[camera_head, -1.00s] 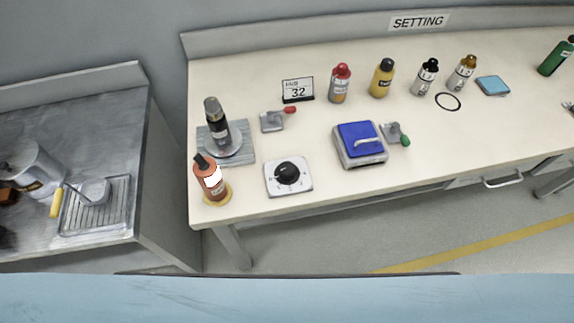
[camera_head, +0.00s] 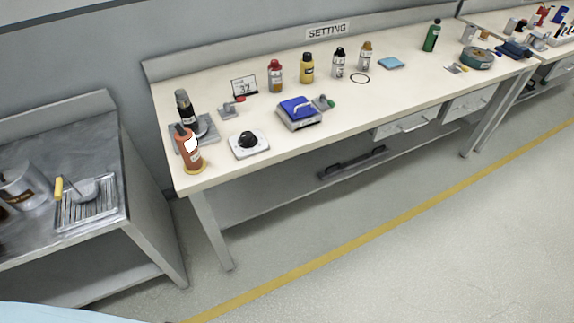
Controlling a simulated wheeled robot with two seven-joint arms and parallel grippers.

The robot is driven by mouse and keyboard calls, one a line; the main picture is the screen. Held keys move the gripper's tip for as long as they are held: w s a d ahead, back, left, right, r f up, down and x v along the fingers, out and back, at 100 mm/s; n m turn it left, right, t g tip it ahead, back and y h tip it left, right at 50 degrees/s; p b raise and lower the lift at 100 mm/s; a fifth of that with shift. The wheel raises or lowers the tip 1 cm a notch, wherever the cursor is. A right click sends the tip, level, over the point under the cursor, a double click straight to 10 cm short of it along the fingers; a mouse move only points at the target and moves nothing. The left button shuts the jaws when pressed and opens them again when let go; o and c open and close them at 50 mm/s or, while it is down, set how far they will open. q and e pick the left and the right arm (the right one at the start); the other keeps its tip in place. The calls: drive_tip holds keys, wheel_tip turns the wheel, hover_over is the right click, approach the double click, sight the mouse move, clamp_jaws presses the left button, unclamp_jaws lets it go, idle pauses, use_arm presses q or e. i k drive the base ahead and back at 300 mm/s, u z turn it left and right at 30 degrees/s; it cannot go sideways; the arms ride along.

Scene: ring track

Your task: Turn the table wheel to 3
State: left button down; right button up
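The table wheel looks to be the black round knob (camera_head: 248,139) on a white square plate (camera_head: 262,150), near the front left of the cream table (camera_head: 350,120). Its marks are too small to read. A small sign (camera_head: 244,87) behind it carries a number that is hard to read now. The sign reading SETTING (camera_head: 327,30) is on the table's back panel. Neither of my grippers is in view.
An orange bottle (camera_head: 187,150) stands at the table's left corner. A blue-lidded box (camera_head: 299,112) sits right of the knob. Several bottles line the back. A metal counter (camera_head: 95,150) stands left. The floor in front is clear.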

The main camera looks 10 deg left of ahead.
sight(246, 140)
drive_tip(key=u, duration=0.6)
drive_tip(key=i, duration=0.25)
drive_tip(key=u, duration=0.1)
